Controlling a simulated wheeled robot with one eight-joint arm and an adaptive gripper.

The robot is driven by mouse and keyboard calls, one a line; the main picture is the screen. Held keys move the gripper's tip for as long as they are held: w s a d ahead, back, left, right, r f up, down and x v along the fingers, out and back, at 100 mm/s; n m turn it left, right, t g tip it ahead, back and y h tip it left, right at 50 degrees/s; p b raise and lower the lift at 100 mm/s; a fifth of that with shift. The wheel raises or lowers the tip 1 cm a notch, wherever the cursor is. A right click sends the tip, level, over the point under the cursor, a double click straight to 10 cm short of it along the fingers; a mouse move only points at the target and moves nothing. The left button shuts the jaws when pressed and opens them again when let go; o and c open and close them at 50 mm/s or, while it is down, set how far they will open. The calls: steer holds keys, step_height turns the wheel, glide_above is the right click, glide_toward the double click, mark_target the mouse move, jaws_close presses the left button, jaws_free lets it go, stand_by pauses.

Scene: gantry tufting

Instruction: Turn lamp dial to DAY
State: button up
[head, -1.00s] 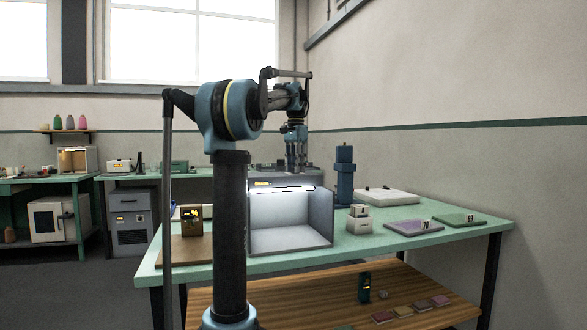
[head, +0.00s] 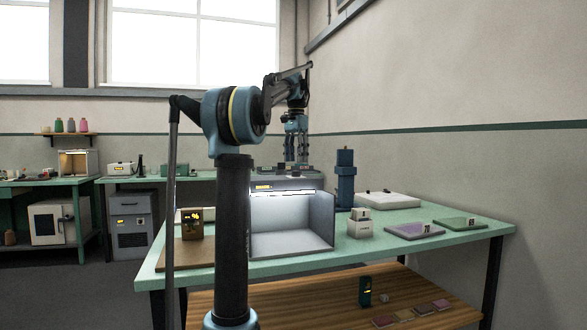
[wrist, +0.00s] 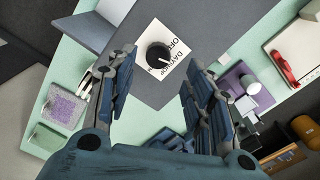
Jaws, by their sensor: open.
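The lamp dial (wrist: 159,55) is a round black knob on a white label (wrist: 170,50) with the words DAY, SHOP and OFF, on the grey top of the light booth (wrist: 215,25). Its pale pointer line slants to the lower right in the wrist view; which word it marks is hard to tell. My gripper (wrist: 160,82) is open and empty, with its fingers on either side below the dial in the picture, apart from it. In the head view my gripper (head: 296,162) hangs above the back of the lit booth (head: 320,225); the dial cannot be made out there.
A blue upright device (head: 345,180) stands right of the booth on the green table (head: 375,240). A brown display unit (head: 192,224) stands left.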

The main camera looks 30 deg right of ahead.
step_height(320, 180, up, 7)
stand_by(0.4)
steer(key=shift+f, duration=0.1)
step_height(320, 180, up, 6)
steer(key=m, duration=0.1)
glide_above(296, 174)
steer(key=w, duration=0.2)
steer(key=f, duration=1.7)
steer(key=shift+s+d+f, duration=0.25)
steer(key=shift+d+f, duration=0.05)
steer(key=shift+d, duration=0.05)
steer(key=c, duration=1.1)
